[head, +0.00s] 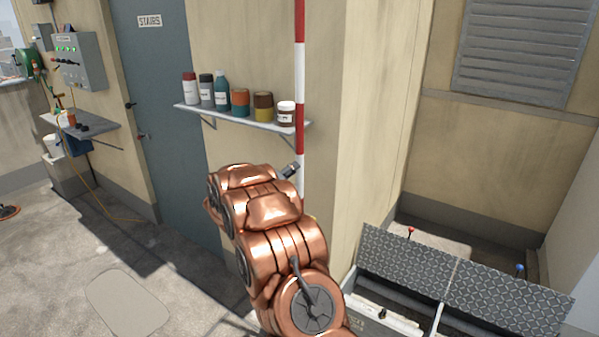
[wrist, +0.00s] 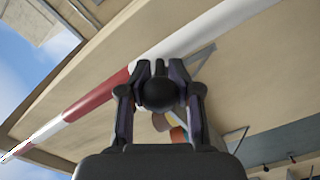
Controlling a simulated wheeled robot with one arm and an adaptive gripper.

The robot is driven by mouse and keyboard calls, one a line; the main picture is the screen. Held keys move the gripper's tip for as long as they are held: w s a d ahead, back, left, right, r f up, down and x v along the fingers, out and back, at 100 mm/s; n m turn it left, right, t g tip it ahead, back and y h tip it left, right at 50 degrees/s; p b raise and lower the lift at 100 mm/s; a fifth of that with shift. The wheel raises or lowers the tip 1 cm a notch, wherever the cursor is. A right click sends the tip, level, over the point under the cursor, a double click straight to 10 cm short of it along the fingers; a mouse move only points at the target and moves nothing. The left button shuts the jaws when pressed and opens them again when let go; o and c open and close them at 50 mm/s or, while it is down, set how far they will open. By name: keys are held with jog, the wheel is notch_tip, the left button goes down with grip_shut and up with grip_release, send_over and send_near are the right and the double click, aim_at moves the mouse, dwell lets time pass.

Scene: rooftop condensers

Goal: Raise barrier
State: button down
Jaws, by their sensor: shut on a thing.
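The barrier is a red-and-white pole (head: 299,75) standing upright, or nearly so, in front of the beige wall in the head view. In the wrist view the pole (wrist: 98,101) runs diagonally from lower left to upper right, behind my fingers. My gripper (head: 292,170) is beside the lower visible part of the pole, largely hidden by my copper-coloured arm. In the wrist view my gripper (wrist: 160,75) is shut on a black round knob (wrist: 159,94). How the knob joins the pole is hidden. The pole's lower end is hidden in the head view.
A wall shelf (head: 240,117) with several bottles and jars is close behind my gripper. A grey stairs door (head: 165,110) stands to the left. A box with open tread-plate lids (head: 405,265) is at lower right. Floor at left is mostly clear.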

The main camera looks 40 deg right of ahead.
jog(key=shift+w+a, duration=0.2)
jog(key=c, duration=1.1)
grip_release()
jog(key=shift+w+a+f, duration=0.1)
jog(key=shift+o, duration=1)
jog(key=v, duration=1.2)
